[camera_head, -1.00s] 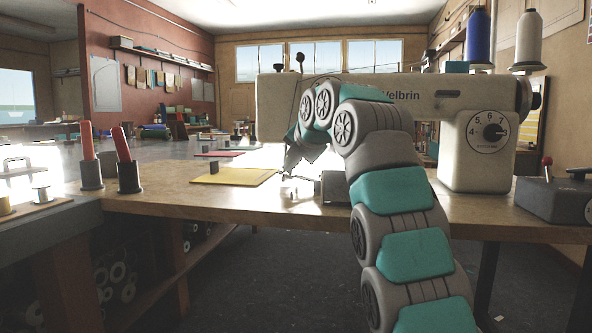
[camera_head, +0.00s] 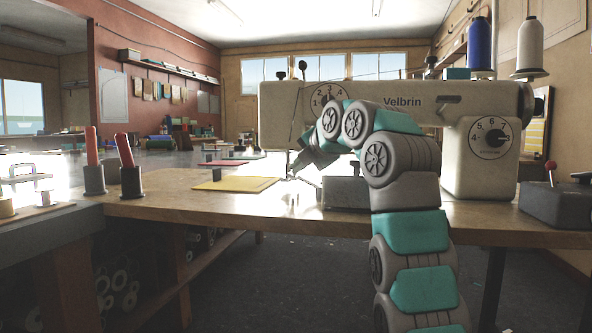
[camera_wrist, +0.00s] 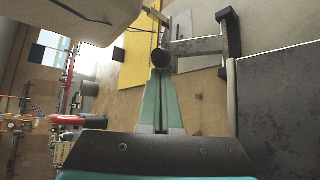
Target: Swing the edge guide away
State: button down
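The edge guide (camera_wrist: 198,46) shows in the wrist view as a grey metal bar, with a dark crosspiece (camera_wrist: 231,42) at its right end and a round dark knob (camera_wrist: 160,58) at its left. My gripper (camera_wrist: 161,72) points at the knob, its green fingers together with only a thin dark line between them. The tips meet or overlap the knob in the picture; I cannot tell if they touch it. In the head view my gripper (camera_head: 297,172) is low beside the sewing machine's (camera_head: 400,100) needle end, and the guide is too small to make out.
A yellow sheet (camera_head: 236,184) lies on the wooden table (camera_head: 165,205) left of my gripper. A grey metal block (camera_head: 345,192) stands close to its right. Two red-handled tools (camera_head: 92,160) stand in dark holders at left. A control box (camera_head: 556,203) is at right.

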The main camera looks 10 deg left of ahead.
jog(key=shift+d+r, duration=0.25)
jog(key=shift+d, duration=0.05)
jog(key=shift+d+b, duration=0.2)
jog(key=shift+b, duration=0.1)
dwell(0.3)
jog(key=shift+d+r+m+t+y+b, duration=0.3)
jog(key=shift+d+m+y+b, duration=0.1)
jog(key=shift+d+y, duration=0.1)
dwell(0.8)
